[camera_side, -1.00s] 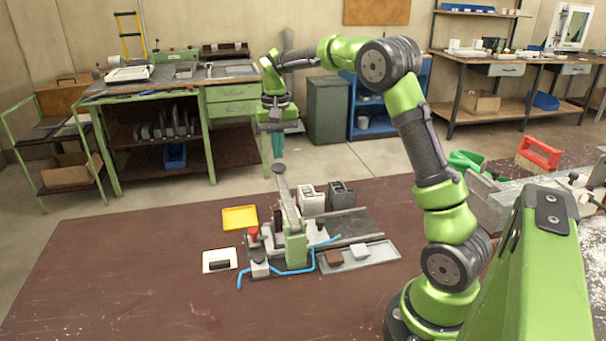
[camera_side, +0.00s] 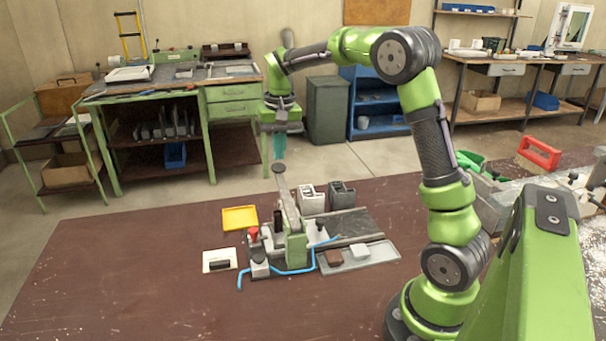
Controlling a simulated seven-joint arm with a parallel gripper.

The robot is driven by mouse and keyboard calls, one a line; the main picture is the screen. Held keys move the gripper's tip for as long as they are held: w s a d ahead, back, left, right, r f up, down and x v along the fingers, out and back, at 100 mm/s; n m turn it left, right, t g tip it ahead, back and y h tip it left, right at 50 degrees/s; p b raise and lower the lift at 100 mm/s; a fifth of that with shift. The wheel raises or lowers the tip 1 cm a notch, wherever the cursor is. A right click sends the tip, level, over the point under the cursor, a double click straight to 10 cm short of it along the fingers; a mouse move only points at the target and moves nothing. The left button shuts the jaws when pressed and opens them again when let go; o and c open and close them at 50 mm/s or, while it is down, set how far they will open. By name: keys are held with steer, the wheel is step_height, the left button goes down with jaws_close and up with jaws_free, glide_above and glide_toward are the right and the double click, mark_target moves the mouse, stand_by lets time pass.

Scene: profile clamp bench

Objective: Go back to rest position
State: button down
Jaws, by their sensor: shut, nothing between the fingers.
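My gripper (camera_side: 279,150) hangs pointing down above the far side of the brown bench (camera_side: 130,270). Its teal fingers are shut with nothing between them. Below it stands the clamp fixture (camera_side: 294,245), a green block with a long lever (camera_side: 286,205) tilted up, its round knob just under my fingertips in the picture. There seems to be a gap between the fingers and the knob, but the depth is hard to judge.
Around the fixture lie a yellow tray (camera_side: 240,217), a white plate (camera_side: 219,260), a blue hose (camera_side: 240,279), grey and dark blocks (camera_side: 312,199), and a grey tray (camera_side: 385,253) with small blocks. A red-handled item (camera_side: 540,152) stands at the right. The bench's left part is clear.

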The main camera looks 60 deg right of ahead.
steer(key=s+a+r+n+t+y, duration=0.1)
steer(key=s+a+r+n+t, duration=0.1)
steer(key=s+a, duration=0.7)
steer(key=s+a+r+n+t+y, duration=0.1)
steer(key=s+a+t, duration=0.3)
steer(key=s+a, duration=0.5)
steer(key=shift+s+r+n+t, duration=0.3)
steer(key=shift+s+r+n, duration=0.4)
steer(key=shift+s+r, duration=0.1)
steer(key=c, duration=1.8)
jaws_free()
